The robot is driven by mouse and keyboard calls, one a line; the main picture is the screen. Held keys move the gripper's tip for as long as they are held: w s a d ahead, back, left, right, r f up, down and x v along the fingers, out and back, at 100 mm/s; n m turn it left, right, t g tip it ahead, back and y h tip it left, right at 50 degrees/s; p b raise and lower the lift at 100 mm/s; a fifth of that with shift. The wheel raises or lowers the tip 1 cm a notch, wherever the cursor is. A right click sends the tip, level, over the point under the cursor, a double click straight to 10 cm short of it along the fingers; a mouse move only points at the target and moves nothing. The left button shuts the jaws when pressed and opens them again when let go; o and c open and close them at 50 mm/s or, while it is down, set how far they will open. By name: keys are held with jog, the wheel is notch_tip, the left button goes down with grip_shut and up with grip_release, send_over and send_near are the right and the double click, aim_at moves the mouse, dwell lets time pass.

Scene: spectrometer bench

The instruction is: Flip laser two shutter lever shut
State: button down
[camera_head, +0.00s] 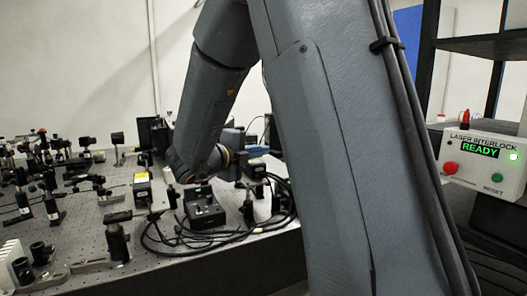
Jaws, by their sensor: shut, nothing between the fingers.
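The end of my arm reaches over the right part of the optical bench. My gripper (241,164) shows as a small dark shape just past the orange ring of my wrist, pointing right. It is shut and holds nothing that I can see. It is close to a small dark unit with a green light (258,170); I cannot tell whether they touch. A unit with a yellow label (142,187) stands further left. I cannot make out a shutter lever or a number on either unit, so which one is laser two is unclear.
A black control box (205,208) and loose black cables (262,222) lie near the front of the optical bench (75,240). Several optic mounts crowd its left side. A laser interlock box (484,160) reading READY is at the right, by a dark shelf (482,46).

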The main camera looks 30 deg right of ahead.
jog(key=v, duration=0.6)
jog(key=shift+f+b, duration=0.2)
jog(key=shift+b, duration=0.1)
jog(key=shift+d, duration=0.1)
jog(key=shift+s+d, duration=0.1)
jog(key=shift+s, duration=0.05)
